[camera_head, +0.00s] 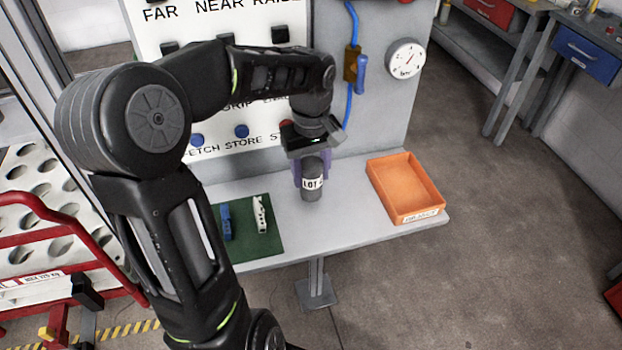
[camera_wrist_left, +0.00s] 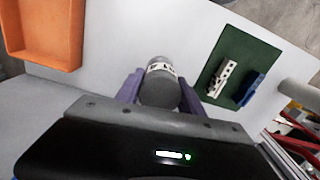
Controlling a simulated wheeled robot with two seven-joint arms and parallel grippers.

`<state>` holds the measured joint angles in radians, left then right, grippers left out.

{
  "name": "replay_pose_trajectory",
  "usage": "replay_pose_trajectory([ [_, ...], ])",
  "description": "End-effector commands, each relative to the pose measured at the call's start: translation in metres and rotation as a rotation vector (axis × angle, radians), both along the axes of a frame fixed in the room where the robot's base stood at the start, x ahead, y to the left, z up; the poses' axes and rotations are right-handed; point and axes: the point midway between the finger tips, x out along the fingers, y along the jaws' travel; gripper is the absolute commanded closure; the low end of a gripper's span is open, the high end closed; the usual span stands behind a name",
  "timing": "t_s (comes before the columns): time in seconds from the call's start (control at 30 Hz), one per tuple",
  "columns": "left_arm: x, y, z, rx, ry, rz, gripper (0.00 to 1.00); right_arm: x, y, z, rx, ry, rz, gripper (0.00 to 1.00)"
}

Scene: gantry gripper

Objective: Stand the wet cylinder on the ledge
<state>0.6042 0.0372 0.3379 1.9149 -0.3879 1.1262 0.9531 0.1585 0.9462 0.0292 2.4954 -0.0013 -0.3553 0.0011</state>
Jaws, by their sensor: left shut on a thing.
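A dark grey cylinder (camera_head: 312,190) with a white label band reading "LOT" stands upright over the grey ledge (camera_head: 345,200). I cannot tell whether its base touches the ledge. My left gripper (camera_head: 312,172) comes down from above and its purple fingers are shut on the cylinder. In the left wrist view the cylinder (camera_wrist_left: 160,88) sits between the two purple fingers (camera_wrist_left: 160,92), its label facing away and partly turned. I cannot see whether its surface is wet. My right gripper does not show.
An orange tray (camera_head: 436,186) stands on the ledge's right end. A green mat (camera_head: 268,236) with a blue piece (camera_head: 226,222) and a white piece (camera_head: 260,214) lies to the left. A panel with knobs and a gauge (camera_head: 405,58) rises behind. The ledge between mat and tray is otherwise clear.

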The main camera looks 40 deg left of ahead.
Motion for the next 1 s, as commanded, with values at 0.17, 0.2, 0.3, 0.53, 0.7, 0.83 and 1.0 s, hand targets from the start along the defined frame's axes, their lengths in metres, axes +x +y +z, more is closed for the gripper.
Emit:
replay_pose_trajectory([
  [0.17,0.000,0.000,-0.022,0.000,0.001,-0.001,1.00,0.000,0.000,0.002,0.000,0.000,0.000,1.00],
  [0.2,0.000,0.000,-0.024,0.000,0.000,0.000,1.00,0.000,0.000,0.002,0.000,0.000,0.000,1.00],
  [0.3,0.000,0.000,-0.025,0.001,-0.002,0.000,1.00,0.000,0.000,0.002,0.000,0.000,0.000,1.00],
  [0.53,0.000,0.000,-0.028,0.001,-0.002,-0.001,1.00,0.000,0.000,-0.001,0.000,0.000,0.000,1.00],
  [0.7,0.000,0.000,-0.029,0.000,0.000,-0.001,0.47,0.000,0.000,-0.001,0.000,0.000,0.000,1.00],
  [0.83,0.000,0.000,-0.029,0.000,0.000,0.000,0.36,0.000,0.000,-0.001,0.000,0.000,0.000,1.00],
  [1.0,0.000,0.000,-0.029,0.000,0.000,0.000,0.33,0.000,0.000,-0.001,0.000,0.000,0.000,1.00],
])
